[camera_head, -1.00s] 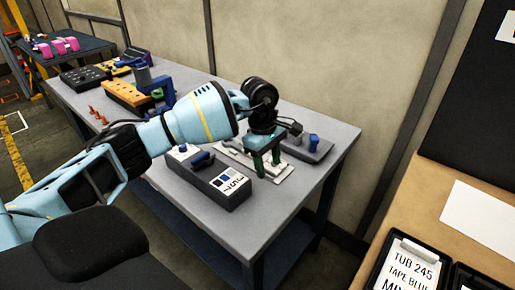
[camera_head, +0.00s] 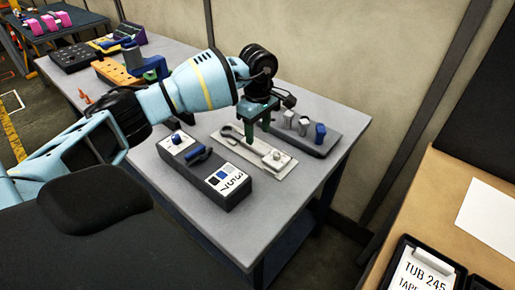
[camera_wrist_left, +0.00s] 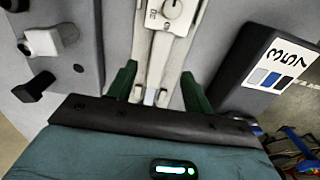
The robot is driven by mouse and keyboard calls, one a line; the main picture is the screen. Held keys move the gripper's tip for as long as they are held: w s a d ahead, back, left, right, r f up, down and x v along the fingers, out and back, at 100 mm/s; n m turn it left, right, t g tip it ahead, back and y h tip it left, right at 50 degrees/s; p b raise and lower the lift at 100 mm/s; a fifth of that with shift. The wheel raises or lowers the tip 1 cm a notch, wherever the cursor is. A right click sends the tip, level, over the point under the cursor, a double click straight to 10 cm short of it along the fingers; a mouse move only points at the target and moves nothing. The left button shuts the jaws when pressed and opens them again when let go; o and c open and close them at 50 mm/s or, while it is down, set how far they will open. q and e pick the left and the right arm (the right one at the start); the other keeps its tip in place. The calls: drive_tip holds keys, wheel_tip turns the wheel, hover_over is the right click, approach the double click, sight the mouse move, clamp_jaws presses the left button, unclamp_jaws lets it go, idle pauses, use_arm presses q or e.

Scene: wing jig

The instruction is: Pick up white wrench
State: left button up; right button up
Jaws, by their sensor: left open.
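The white wrench (camera_head: 278,160) appears to lie on a narrow pale plate on the grey table, with a block-like end bearing a round dial. In the left wrist view its pale shaft (camera_wrist_left: 160,55) runs up the middle, and its dial end is cut off at the top. My left gripper (camera_head: 256,143), with green fingers, is open above the middle of the plate. In the wrist view the open fingers (camera_wrist_left: 159,72) stand on either side of the pale shaft. I cannot tell how far above it they are. My right gripper is not in view.
A grey box (camera_head: 205,172) marked 357 stands in front of the plate. A dark grey fixture (camera_head: 318,143) with small knobs stands behind it. Orange and blue parts crowd the table's far left. The near right corner of the grey table (camera_head: 318,180) is clear.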

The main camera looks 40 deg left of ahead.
sight(258, 146)
use_arm(q)
drive_tip(key=shift+a+f, duration=0.1)
drive_tip(key=shift+f, duration=2.5)
drive_tip(key=shift+w, duration=0.1)
clamp_jaws()
